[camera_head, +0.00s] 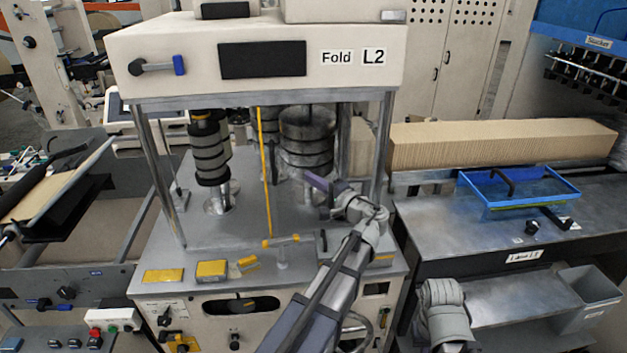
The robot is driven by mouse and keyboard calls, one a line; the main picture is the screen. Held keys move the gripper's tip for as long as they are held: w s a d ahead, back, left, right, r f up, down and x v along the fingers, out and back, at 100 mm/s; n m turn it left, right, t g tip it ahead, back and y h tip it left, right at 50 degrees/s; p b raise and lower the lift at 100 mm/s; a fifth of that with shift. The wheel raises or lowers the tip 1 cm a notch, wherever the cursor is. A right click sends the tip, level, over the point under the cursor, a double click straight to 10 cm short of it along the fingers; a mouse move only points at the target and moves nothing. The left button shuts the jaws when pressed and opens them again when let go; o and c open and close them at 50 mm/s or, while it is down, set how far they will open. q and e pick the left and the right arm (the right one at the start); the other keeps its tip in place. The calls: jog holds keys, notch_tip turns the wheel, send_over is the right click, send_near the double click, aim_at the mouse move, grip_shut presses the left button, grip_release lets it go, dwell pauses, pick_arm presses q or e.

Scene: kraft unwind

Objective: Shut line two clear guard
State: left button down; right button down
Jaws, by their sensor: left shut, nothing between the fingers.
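The cream folding machine labelled Fold L2 (362,57) stands in front of me, with upright metal posts around its rollers. A thin yellow vertical strip (265,170) stands in its open front bay; it may be the edge of the clear guard, whose pane I cannot make out. My left gripper (312,180) is shut and empty, in front of the right roller stack (306,140) and right of the yellow strip. I cannot tell whether it touches the guard. A grey part of my right arm shows at the lower right; its gripper is not in view.
A grey bin (590,295) is at the lower right.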

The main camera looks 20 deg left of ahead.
pick_arm(q)
jog(key=w+a, duration=0.1)
jog(key=a, duration=0.8)
jog(key=shift+a, duration=0.3)
jog(key=shift+w, duration=0.1)
jog(key=s+a, duration=0.8)
jog(key=a, duration=0.5)
jog(key=s+a, duration=0.8)
jog(key=a, duration=0.6)
jog(key=shift+s, duration=0.3)
jog(key=shift+d, duration=0.1)
